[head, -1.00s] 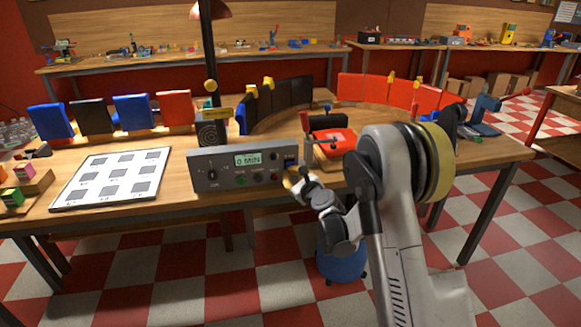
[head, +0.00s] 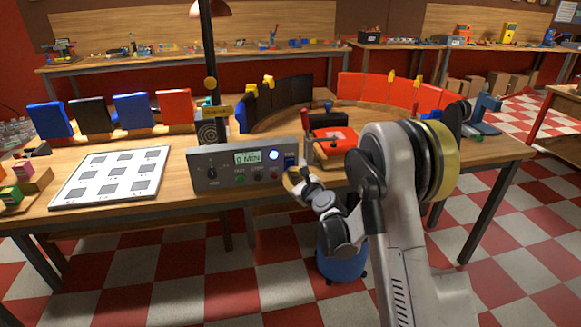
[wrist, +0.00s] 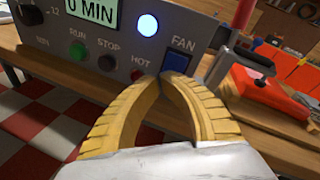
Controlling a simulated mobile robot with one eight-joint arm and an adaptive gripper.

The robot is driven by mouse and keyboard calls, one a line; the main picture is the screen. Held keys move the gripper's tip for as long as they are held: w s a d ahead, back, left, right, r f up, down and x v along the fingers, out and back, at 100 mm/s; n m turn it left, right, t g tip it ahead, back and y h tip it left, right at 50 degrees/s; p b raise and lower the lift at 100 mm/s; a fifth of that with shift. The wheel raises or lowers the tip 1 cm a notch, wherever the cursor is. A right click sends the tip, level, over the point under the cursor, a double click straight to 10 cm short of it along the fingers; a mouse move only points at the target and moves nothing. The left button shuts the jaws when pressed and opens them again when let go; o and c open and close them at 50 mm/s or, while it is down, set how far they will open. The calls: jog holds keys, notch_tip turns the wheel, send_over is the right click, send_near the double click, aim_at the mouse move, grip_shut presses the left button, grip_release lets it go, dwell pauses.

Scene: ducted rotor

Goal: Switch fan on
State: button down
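The grey control panel (head: 224,181) stands at the front of the wooden table, with a "0 MIN" display. Its blue switch (wrist: 177,60) sits under the label FAN in the wrist view. A round indicator lamp (wrist: 148,25) left of it glows bright bluish white, and the lamp (head: 274,155) also glows in the head view. My gripper (wrist: 165,77) has its yellow fingers brought together at the tips, with nothing seen between them. The tips are at the lower left edge of the FAN switch; whether they touch it I cannot tell. In the head view my gripper (head: 291,177) is at the panel's right end.
RUN (wrist: 78,50) and STOP (wrist: 106,61) buttons and a dark knob (wrist: 30,15) are left of the switch. A red device (head: 332,140) with an upright post stands just right of the panel. A white board with grey squares (head: 70,199) lies to the left.

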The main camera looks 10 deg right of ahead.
jog(key=shift+s, duration=0.15)
jog(key=s, duration=0.1)
jog(key=s+f, duration=0.1)
jog(key=s, duration=0.1)
jog(key=s+f, duration=0.1)
jog(key=shift+s+f+b, duration=0.1)
jog(key=shift+s+b, duration=0.15)
jog(key=shift+b, duration=0.15)
dwell(0.3)
jog(key=s+a+r+n+g, duration=0.2)
jog(key=s+r+n, duration=0.4)
jog(key=s+n, duration=0.2)
jog(key=s+a+r+n+g, duration=0.2)
jog(key=s+r+n+g, duration=0.1)
jog(key=s+r+n, duration=0.4)
jog(key=s+d+f+n+g+h, duration=0.1)
jog(key=s+n, duration=0.5)
jog(key=s, duration=0.6)
jog(key=s+d+f+n+g+h, duration=0.2)
jog(key=s+n, duration=0.5)
jog(key=s, duration=0.6)
jog(key=shift+s+d+f+g, duration=0.15)
jog(key=shift+s+d+g, duration=0.15)
jog(key=shift+d, duration=0.55)
